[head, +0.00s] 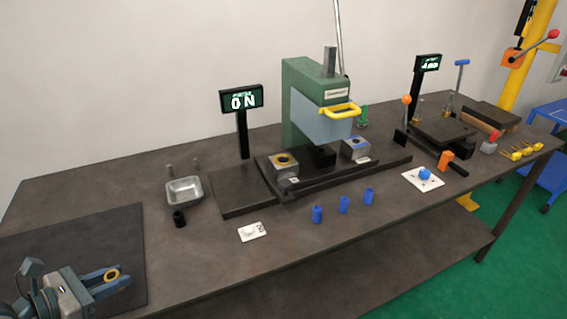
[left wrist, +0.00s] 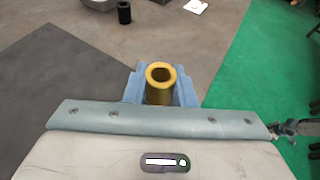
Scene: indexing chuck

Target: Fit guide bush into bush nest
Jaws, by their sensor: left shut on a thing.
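The guide bush (head: 112,274) is a brass-coloured hollow cylinder. My left gripper (head: 108,282) is shut on it, low at the left over the dark mat. In the left wrist view the bush (left wrist: 160,82) stands between the two blue fingers with its open bore facing the camera. Two grey blocks sit on the press base: one with a yellow-ringed top opening (head: 284,167), one with a blue-edged top (head: 355,149). I cannot tell for certain which is the bush nest. The gripper is well to the left of both. My right gripper is not in view.
A green press (head: 304,95) with a yellow handle stands behind the blocks. A display (head: 241,98) stands behind. The front left bench is clear.

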